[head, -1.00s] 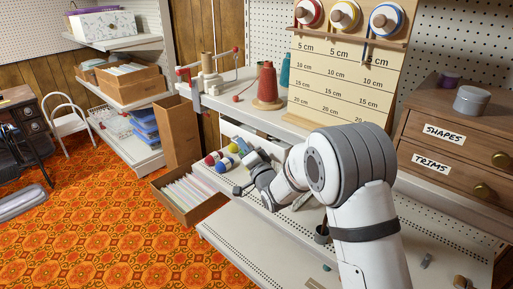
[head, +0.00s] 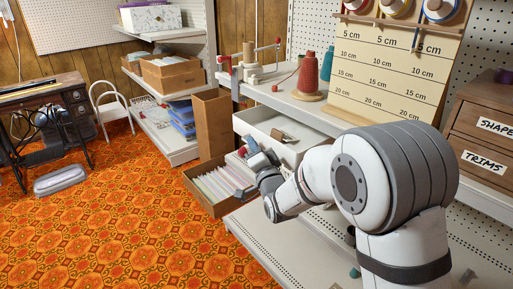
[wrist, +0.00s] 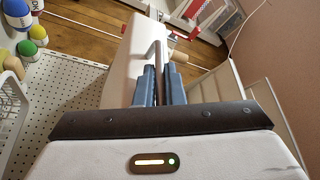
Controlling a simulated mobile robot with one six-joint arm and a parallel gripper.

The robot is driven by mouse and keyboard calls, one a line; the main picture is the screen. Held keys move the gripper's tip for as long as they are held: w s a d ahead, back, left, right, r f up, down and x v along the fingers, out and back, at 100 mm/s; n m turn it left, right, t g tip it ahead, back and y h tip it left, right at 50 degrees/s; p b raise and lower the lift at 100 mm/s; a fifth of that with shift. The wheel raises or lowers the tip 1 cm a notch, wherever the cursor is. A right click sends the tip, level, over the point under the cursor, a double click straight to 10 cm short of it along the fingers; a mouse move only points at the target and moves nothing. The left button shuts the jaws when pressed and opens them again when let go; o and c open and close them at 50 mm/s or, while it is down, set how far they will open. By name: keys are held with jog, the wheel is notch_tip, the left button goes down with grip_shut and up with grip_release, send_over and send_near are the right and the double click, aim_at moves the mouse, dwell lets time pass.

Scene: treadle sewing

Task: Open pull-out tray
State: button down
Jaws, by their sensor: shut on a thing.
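The white pull-out tray (head: 250,132) sticks out from under the shelf top in the head view, with part of its inside showing. A brown and grey item (head: 284,137) lies in it. My gripper (head: 252,155) is at the tray's near front side. In the wrist view my gripper's blue fingers (wrist: 159,84) are closed around a thin grey bar, which looks like the tray's handle (wrist: 159,52), beside a white panel of the tray (wrist: 122,68). The exact contact is too small to make out in the head view.
A box of files (head: 218,184) stands on the floor just left of my gripper. The perforated lower shelf (head: 290,243) is below. A red cone (head: 309,75) stands on the shelf top.

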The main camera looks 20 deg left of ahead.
jog(key=c, duration=1.8)
grip_release()
jog(key=shift+f, duration=0.1)
jog(key=shift+s+d, duration=0.1)
jog(key=v, duration=0.7)
jog(key=shift+s+d, duration=0.2)
jog(key=shift+s+f, duration=0.1)
